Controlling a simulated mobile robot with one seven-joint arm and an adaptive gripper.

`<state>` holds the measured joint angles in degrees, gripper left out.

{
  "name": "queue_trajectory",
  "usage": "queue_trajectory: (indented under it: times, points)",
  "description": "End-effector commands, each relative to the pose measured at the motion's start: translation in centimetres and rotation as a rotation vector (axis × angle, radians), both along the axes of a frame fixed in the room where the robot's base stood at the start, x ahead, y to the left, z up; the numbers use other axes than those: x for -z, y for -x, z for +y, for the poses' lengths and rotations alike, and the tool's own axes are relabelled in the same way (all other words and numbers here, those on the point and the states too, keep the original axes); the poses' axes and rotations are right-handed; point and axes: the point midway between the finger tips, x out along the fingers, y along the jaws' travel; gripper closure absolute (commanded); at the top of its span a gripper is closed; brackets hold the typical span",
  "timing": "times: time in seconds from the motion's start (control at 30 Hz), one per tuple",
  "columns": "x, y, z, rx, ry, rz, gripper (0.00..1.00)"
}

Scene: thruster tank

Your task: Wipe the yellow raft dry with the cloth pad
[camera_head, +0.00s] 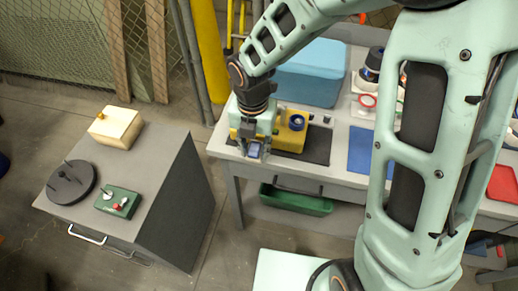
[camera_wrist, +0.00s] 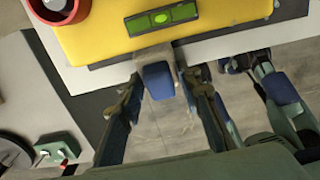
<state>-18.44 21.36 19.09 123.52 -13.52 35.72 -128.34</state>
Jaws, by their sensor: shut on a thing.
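The yellow raft (camera_head: 292,136) lies on a dark mat (camera_head: 318,146) at the left end of the workbench. It fills the top of the wrist view (camera_wrist: 225,12), with a green level (camera_wrist: 163,18) and a red-rimmed round fitting (camera_wrist: 62,8) on it. My gripper (camera_head: 252,142) is at the raft's left front side. In the wrist view, its fingers are shut on a small pad with a blue part (camera_wrist: 158,80) and a greyish part, held by the raft's near edge. I cannot tell whether the pad touches the raft.
A grey cabinet (camera_head: 165,165) at left holds a cream box (camera_head: 116,127), a dark disc (camera_head: 71,185) and a green switch box (camera_head: 118,202). A blue bin (camera_head: 310,73) stands behind the raft. A yellow post (camera_head: 209,50) is close to my arm. A green tray (camera_head: 295,200) sits under the bench.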

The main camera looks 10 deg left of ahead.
Motion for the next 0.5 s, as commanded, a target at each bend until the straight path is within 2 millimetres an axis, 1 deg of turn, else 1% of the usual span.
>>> queue_trajectory:
  times: [0.1, 0.5]
  points:
    - [0.0, -0.06, 0.38, 0.0, 0.0, 0.0, 0.86]
    - [-0.03, -0.15, 0.62, 0.0, 0.0, -0.001, 0.86]
